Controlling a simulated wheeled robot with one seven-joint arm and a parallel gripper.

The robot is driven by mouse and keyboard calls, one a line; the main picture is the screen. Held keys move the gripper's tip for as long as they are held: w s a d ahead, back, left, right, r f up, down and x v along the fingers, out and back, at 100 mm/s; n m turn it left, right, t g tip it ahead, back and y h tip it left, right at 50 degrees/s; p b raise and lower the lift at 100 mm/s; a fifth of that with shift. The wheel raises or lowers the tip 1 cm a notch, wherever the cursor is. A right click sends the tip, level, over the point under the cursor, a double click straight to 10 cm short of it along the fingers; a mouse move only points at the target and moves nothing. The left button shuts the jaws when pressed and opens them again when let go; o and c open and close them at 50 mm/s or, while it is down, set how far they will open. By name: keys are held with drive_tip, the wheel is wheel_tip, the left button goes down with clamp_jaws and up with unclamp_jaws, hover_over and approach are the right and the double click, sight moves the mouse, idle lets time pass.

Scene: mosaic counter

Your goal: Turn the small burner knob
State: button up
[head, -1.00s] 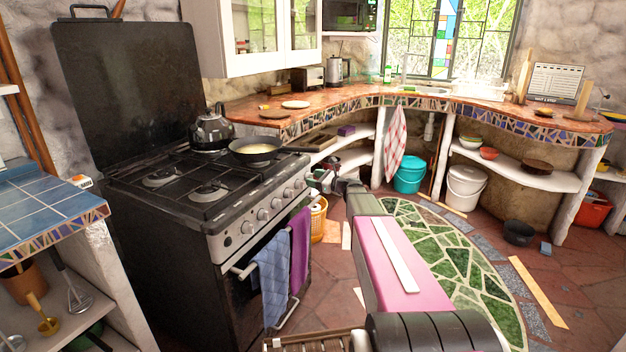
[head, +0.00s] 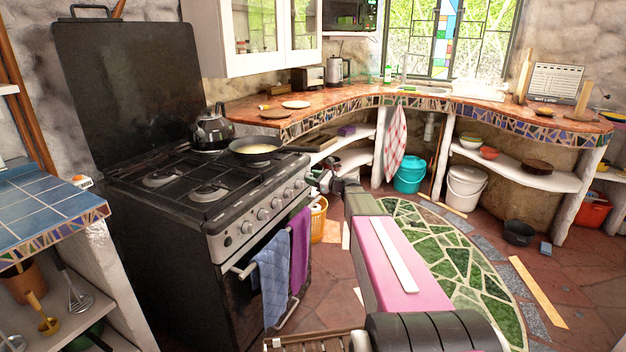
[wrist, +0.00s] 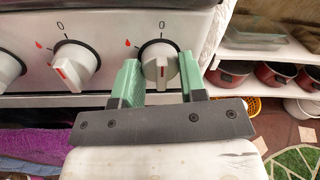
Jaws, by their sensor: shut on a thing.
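The stove's front panel (head: 232,236) carries a row of white round burner knobs. In the wrist view, the rightmost knob in sight (wrist: 160,64) sits between the two green fingers of my gripper (wrist: 160,82), which is shut on it. In the head view, my gripper (head: 322,178) is at the right end of the panel; the held knob is hard to make out there.
A frying pan (head: 258,151) and a kettle (head: 212,130) stand on the stove top. A blue towel (head: 273,285) and a purple towel (head: 300,250) hang from the oven handle below the panel. A shelf with pots (wrist: 273,75) is close on the right.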

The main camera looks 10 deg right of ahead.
drive_tip(key=n, duration=0.5)
drive_tip(key=shift+f+n, duration=0.1)
drive_tip(key=shift+n, duration=0.2)
drive_tip(key=n, duration=0.4)
drive_tip(key=shift+n+y, duration=0.4)
drive_tip(key=n, duration=0.4)
drive_tip(key=shift+f+n, duration=0.1)
drive_tip(key=shift+n, duration=0.2)
drive_tip(key=n, duration=0.5)
drive_tip(key=shift+g+y, duration=0.4)
drive_tip(key=o, duration=0.9)
drive_tip(key=v, duration=1.1)
